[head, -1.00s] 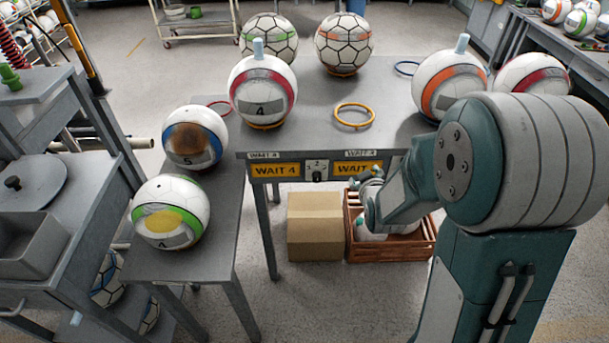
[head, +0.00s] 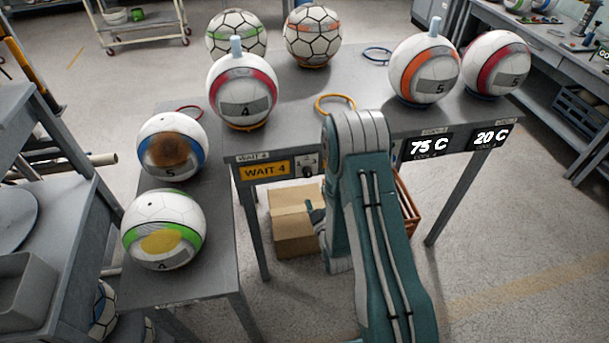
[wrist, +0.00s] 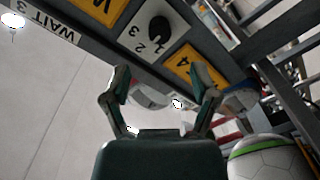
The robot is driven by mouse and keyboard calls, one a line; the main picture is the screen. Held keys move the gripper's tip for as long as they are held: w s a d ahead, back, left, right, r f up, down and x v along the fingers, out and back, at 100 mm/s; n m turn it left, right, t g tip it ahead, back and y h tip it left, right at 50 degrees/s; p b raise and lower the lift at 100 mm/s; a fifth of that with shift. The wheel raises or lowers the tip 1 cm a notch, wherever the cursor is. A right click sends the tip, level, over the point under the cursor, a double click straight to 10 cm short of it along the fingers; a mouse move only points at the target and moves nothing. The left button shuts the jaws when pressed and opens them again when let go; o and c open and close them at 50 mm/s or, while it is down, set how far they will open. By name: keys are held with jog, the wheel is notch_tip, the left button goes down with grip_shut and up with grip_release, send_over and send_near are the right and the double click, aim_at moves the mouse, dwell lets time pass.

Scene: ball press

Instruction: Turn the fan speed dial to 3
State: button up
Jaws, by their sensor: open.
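The fan speed dial (head: 308,166) is a dark round knob on a white plate, on the front edge of the grey table, right of a yellow "WAIT 4" sign. In the wrist view the dial (wrist: 159,30) appears tilted, with printed numbers beside it; I cannot tell which number it points to. My gripper (wrist: 162,84) is open, its two fingers spread and apart from the dial, which lies beyond the fingertips at the top of the picture. In the head view my arm hides most of the gripper, below the dial.
Several balls stand on the grey table (head: 285,100) and side bench (head: 205,215). Displays read 75 C (head: 428,147) and 20 C (head: 491,136). The right floor is clear.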

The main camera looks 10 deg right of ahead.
aim_at(308, 176)
jog(key=w, duration=0.5)
jog(key=w+a, duration=0.1)
jog(key=w, duration=0.2)
jog(key=shift+w, duration=0.35)
jog(key=shift+d, duration=0.4)
jog(key=c, duration=0.9)
jog(key=shift+a, duration=0.15)
grip_shut()
